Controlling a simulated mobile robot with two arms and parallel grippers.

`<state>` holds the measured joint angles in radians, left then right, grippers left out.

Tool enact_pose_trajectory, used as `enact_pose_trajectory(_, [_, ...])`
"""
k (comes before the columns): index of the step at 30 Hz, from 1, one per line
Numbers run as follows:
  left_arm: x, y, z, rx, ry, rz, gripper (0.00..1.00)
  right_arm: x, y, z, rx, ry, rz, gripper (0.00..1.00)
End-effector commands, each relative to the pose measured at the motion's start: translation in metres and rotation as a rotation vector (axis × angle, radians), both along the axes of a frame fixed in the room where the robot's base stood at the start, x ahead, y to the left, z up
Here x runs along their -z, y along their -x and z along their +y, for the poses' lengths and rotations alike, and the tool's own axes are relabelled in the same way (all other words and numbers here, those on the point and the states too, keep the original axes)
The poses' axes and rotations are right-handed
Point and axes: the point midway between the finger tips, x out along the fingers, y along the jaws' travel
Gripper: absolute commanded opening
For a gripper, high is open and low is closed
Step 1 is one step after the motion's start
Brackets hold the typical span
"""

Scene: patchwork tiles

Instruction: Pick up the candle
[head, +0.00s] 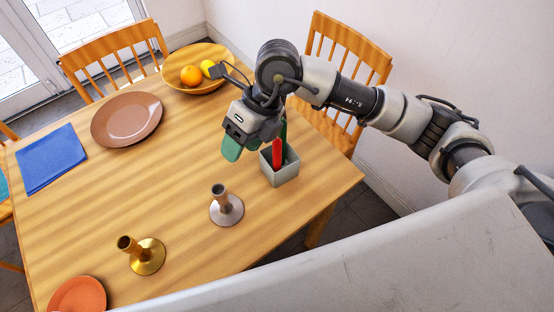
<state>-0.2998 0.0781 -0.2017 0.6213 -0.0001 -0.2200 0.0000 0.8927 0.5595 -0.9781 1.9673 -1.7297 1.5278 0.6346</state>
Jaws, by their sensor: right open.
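A red stick that looks like the candle (277,152) stands upright in a small grey square box (282,175) near the table's right side. Darker items beside it in the box are partly hidden, and I cannot tell what they are. My right gripper (257,142) is over the table, just left of and above the box. Its green fingertips are apart, one clearly seen at the left, the other partly hidden near the red candle. I see nothing held. My left gripper is out of view.
A grey candle holder (224,205) and a brass candle holder (147,256) stand toward the front of the wooden table (190,165). A brown plate (127,119), blue napkin (52,158), fruit bowl (188,87) and orange plate (78,297) lie around. The table's middle is clear.

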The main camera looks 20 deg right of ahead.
Motion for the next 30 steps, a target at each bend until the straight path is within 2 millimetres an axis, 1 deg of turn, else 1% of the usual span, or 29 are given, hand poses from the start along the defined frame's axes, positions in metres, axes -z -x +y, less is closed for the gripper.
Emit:
enact_pose_trajectory(1, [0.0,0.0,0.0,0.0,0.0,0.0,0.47,0.001,-0.013,-0.022,0.022,0.133,-0.037,0.53])
enact_pose_trajectory(3, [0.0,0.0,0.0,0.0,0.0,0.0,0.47,0.001,-0.025,-0.046,0.054,0.28,-0.068,0.53])
enact_pose_trajectory(6, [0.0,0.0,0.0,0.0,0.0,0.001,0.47,-0.003,-0.036,-0.071,0.094,0.422,-0.095,0.53])
enact_pose_trajectory(9, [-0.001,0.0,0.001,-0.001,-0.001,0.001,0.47,-0.002,-0.041,-0.083,0.115,0.488,-0.105,0.53])
enact_pose_trajectory(11, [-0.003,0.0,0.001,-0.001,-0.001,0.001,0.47,0.005,-0.041,-0.085,0.119,0.503,-0.104,0.53])
enact_pose_trajectory(15, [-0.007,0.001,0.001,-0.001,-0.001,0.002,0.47,0.028,-0.041,-0.086,0.118,0.503,-0.102,0.53])
enact_pose_trajectory(18, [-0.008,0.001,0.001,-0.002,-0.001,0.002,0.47,0.042,-0.041,-0.085,0.117,0.502,-0.103,0.53])
enact_pose_trajectory(23, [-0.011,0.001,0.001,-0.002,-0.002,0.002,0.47,0.052,-0.042,-0.084,0.116,0.499,-0.106,0.53])
enact_pose_trajectory(26, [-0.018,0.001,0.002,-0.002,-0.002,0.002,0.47,0.063,-0.042,-0.083,0.116,0.5,-0.103,0.53])
enact_pose_trajectory(30, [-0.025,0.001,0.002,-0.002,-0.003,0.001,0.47,0.085,-0.044,-0.082,0.116,0.499,-0.102,0.53])
